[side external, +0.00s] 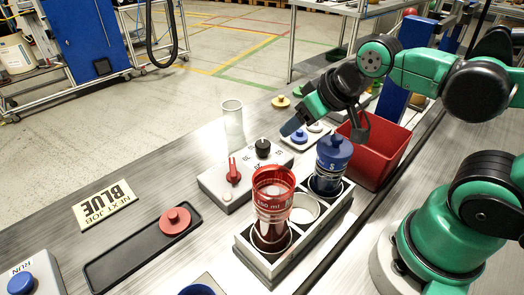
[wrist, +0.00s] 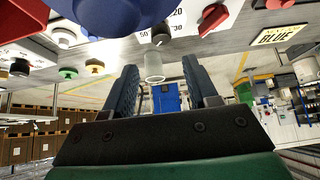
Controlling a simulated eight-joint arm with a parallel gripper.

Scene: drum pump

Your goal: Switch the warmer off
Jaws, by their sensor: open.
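A light grey control box (side external: 215,188), which looks like the warmer, sits on the bench. It carries a red lever knob (side external: 233,173) whose handle stands up in the picture, and a black dial (side external: 262,148) with printed numbers. In the wrist view the red knob (wrist: 212,18) and black dial (wrist: 160,36) show at the top. Which setting the red knob is on is too small to read. My gripper (side external: 325,127) is open and empty, above and to the right of the box, apart from both knobs. Its spread fingers also show in the wrist view (wrist: 159,68).
A rack (side external: 262,262) in front holds a red graduated vessel (side external: 272,190) and a blue bottle (side external: 333,155). A clear cylinder (side external: 232,120) stands behind the box. A red bin (side external: 392,158) is at the right. A black tray (side external: 125,252) holds a red lid (side external: 175,220).

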